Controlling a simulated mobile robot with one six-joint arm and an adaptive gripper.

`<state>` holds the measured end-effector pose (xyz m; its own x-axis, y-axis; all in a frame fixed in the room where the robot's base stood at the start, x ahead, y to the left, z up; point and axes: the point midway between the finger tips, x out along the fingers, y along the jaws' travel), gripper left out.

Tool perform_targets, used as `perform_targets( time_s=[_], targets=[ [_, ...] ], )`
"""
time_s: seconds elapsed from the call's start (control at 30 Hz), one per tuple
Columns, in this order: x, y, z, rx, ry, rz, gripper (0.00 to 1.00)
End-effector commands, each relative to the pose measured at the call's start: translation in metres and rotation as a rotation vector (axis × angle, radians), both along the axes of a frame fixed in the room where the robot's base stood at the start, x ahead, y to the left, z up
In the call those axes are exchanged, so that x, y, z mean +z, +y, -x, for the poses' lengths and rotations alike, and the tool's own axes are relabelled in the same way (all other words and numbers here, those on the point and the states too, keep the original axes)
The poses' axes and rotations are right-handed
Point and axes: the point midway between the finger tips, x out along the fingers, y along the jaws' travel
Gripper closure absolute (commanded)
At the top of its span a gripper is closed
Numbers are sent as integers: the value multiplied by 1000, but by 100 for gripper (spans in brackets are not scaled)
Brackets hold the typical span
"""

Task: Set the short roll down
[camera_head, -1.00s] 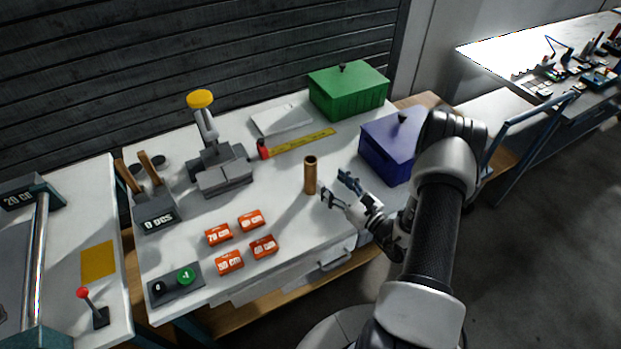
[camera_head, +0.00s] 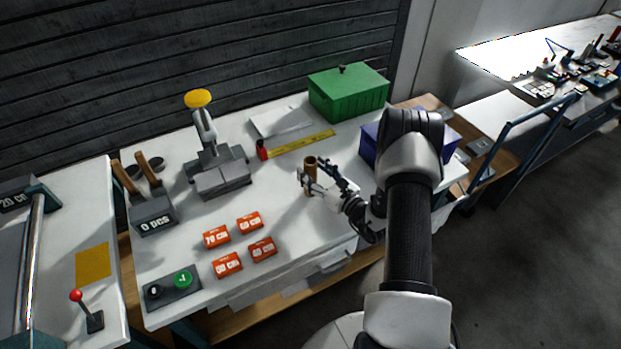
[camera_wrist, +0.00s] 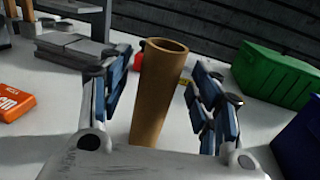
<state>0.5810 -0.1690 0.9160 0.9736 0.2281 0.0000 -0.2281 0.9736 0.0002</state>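A short brown roll (camera_head: 310,163), a hollow tube, stands upright on the white table. In the wrist view the roll (camera_wrist: 159,90) rises between the two blue-padded fingers of my gripper (camera_wrist: 162,105). My gripper is open. The roll's lower end is hidden behind the gripper in the wrist view.
A green box (camera_head: 348,95) and a blue box (camera_head: 369,147) stand at the right of the table (camera_head: 220,285). Several orange labelled blocks (camera_head: 249,223) lie in front. A grey press (camera_head: 218,170) with a yellow top and a yellow ruler (camera_head: 302,143) are behind.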

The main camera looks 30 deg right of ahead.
Motion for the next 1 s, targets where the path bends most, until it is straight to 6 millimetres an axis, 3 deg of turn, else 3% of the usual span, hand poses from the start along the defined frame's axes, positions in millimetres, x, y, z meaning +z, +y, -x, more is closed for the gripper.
perform_targets(
  time_s=[0.7, 1.0],
  targets=[
    [0, 0, 1, 1, 0, 0, 90],
    [7, 0, 0, 1, 0, 0, 90]
  ],
)
